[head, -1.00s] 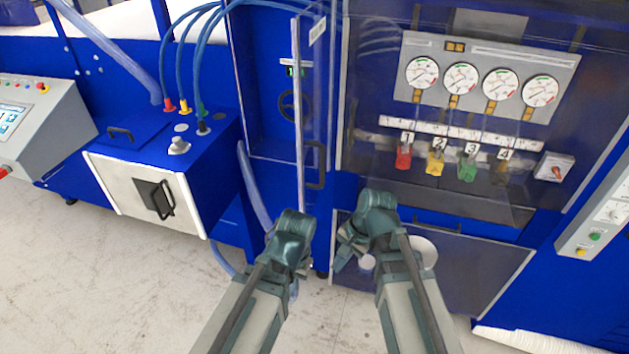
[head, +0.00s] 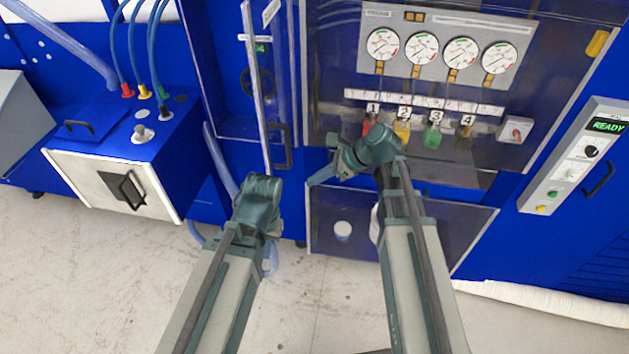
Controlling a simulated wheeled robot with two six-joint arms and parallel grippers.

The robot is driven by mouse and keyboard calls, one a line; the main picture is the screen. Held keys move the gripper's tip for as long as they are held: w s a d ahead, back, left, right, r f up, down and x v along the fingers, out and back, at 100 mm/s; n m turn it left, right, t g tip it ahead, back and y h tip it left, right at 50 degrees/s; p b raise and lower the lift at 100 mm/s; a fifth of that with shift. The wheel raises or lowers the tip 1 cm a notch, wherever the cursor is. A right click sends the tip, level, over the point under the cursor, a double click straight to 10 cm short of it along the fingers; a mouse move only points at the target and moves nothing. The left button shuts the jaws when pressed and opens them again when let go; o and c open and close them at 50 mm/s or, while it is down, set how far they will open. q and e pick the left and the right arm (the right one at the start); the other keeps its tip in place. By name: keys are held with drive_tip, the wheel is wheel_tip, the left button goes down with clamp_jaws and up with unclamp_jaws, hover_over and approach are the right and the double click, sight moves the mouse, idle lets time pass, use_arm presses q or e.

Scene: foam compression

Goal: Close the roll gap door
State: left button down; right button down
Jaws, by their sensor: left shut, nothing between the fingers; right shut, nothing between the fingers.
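The door that seems to be the roll gap door (head: 259,100) is a clear panel with a pale edge, standing swung out and nearly edge-on in the head view. Its black handle (head: 280,155) is low on the panel. Behind it is a blue recess with a dark handwheel (head: 250,82). My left gripper (head: 262,190) is just below the door's lower end; its fingers are mostly hidden by its own wrist. My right gripper (head: 322,178) is to the right of the handle, pointing left and apart from it in the picture. Both are shut and empty.
Right of the door is a clear-fronted panel with several gauges (head: 421,48) and numbered coloured valves (head: 402,130). A control box (head: 575,165) reading READY is at the far right. A blue and white box (head: 110,180) stands at the left. The floor (head: 130,270) in front is clear.

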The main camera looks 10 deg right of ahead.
drive_tip(key=w+a+f+b, duration=0.2)
drive_tip(key=a+f+b, duration=0.1)
drive_tip(key=a, duration=0.5)
drive_tip(key=shift+w+f, duration=0.25)
drive_tip(key=shift+f, duration=0.55)
drive_tip(key=shift+a, duration=0.2)
